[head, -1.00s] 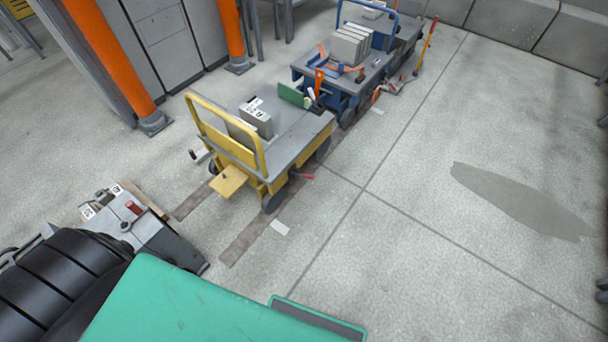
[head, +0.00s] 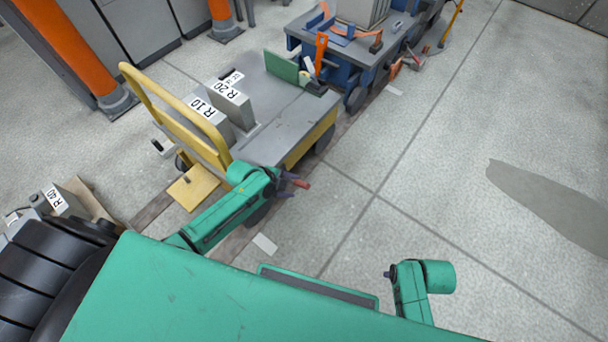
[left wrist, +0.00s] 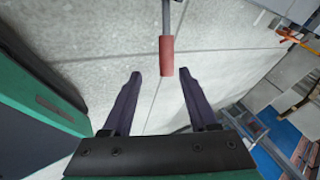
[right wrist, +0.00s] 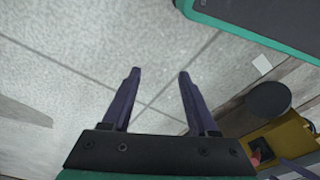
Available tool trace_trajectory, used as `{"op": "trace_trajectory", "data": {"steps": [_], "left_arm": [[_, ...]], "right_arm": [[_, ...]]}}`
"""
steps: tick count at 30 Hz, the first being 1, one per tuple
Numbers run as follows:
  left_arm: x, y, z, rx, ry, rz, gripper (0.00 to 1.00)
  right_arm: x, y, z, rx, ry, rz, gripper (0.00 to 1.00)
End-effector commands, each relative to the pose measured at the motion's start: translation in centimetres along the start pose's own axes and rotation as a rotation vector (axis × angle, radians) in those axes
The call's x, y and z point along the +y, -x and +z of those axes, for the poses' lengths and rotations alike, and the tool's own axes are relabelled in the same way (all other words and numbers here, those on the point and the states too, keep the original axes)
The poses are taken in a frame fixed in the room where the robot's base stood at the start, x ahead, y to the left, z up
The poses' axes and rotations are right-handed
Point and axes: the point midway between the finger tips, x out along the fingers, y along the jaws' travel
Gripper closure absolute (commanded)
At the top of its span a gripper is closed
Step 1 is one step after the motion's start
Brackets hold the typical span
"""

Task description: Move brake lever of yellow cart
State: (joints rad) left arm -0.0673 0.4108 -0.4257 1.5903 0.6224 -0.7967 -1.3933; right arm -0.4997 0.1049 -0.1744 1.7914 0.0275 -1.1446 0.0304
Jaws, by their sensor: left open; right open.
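The yellow cart (head: 313,141) stands left of centre in the head view, with a yellow push handle and a grey deck. Its brake lever has a red grip (head: 300,183) that sticks out at the cart's near right side. My left gripper (head: 290,184) is open beside the lever. In the left wrist view the red grip (left wrist: 167,56) lies just beyond and between the two open fingertips (left wrist: 160,75), not clasped. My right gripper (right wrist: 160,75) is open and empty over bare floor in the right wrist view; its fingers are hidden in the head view.
Grey blocks marked R10 (head: 205,112) and R20 (head: 232,98) and a green plate (head: 281,66) are on the cart's deck. A blue cart (head: 350,68) stands behind it. Orange posts (head: 72,45) stand at the left. The floor (head: 430,200) at the right is clear.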

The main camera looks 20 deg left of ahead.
Motion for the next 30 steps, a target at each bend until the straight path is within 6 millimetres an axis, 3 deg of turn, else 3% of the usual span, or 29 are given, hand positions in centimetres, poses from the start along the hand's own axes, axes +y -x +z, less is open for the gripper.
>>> {"op": "trace_trajectory", "data": {"steps": [8,18,23,29,30], "left_arm": [[-0.4,-1.4,-0.5,0.020,-0.062,-0.006,0.41],[-0.5,-6.9,-0.5,0.018,-0.060,-0.007,0.41],[-0.6,-7.7,-0.6,0.017,-0.061,-0.007,0.41],[-0.6,-7.6,-0.6,0.017,-0.061,-0.007,0.41],[-0.6,-7.6,-0.6,0.017,-0.061,-0.007,0.48]], "right_arm": [[-0.3,0.9,-0.6,0.005,0.001,-0.006,0.41],[-1.2,7.2,-1.8,0.025,0.018,-0.032,0.41],[-1.3,8.8,-1.8,0.028,0.022,-0.036,0.41],[-1.3,9.0,-1.8,0.027,0.023,-0.036,0.41],[-1.3,9.0,-1.8,0.027,0.023,-0.036,0.41]]}}
